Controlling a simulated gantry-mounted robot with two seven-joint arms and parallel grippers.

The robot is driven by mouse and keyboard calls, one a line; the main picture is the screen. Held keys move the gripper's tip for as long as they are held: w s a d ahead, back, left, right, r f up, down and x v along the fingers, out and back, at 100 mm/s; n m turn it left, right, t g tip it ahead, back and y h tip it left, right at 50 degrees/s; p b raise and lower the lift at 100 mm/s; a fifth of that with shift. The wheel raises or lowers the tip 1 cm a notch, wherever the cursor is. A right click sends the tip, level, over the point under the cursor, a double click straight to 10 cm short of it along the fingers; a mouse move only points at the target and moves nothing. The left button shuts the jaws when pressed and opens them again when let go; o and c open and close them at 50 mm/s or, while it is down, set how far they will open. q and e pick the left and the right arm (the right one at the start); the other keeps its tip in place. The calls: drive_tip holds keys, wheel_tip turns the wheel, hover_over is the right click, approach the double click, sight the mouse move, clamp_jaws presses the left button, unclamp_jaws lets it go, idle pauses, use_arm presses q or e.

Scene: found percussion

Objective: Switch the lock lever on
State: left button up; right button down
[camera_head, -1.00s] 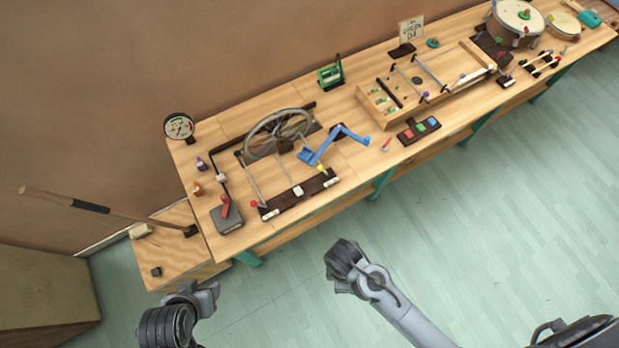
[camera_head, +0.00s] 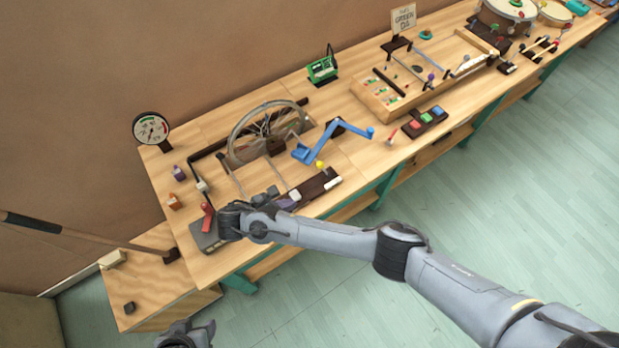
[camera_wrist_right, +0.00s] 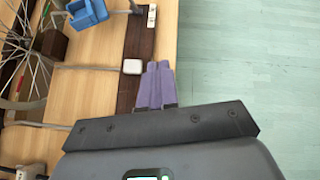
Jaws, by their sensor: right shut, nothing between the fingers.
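A red lever (camera_head: 207,217) stands on a dark grey box at the near left corner of the bench; I cannot tell for certain that it is the lock lever. My right gripper (camera_head: 287,203) is over the bench's front edge, right of the red lever, beside a dark rail (camera_head: 316,190) with a white block (camera_head: 294,195). In the right wrist view its purple fingers (camera_wrist_right: 157,85) are together and empty, close to the white block (camera_wrist_right: 132,66); contact is unclear. My left gripper (camera_head: 200,334) is partly cut off at the bottom edge, away from the bench.
A spoked wheel (camera_head: 268,132), a blue crank (camera_head: 335,135) and a yellow knob (camera_head: 320,164) are behind the right gripper. A round gauge (camera_head: 151,130) stands at the back left. A long-handled mallet (camera_head: 80,234) is at far left. The floor in front is clear.

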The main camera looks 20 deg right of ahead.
use_arm(q)
drive_tip(key=shift+f+b, duration=0.5)
drive_tip(key=shift+f, duration=0.4)
use_arm(e)
drive_tip(key=shift+t, duration=0.5)
drive_tip(key=w+r, duration=0.1)
drive_tip(key=w, duration=0.1)
drive_tip(key=w+r, duration=0.2)
drive_tip(key=shift+w+a+r, duration=0.1)
drive_tip(key=shift+w+r, duration=0.05)
drive_tip(key=shift+r, duration=0.1)
drive_tip(key=shift+f, duration=0.1)
approach(324, 169)
drive_tip(key=f, duration=0.1)
use_arm(q)
drive_tip(key=shift+f, duration=0.15)
use_arm(e)
drive_tip(key=shift+w+d+f, duration=0.1)
drive_tip(key=shift+w+d, duration=0.6)
drive_tip(key=shift+d, duration=0.1)
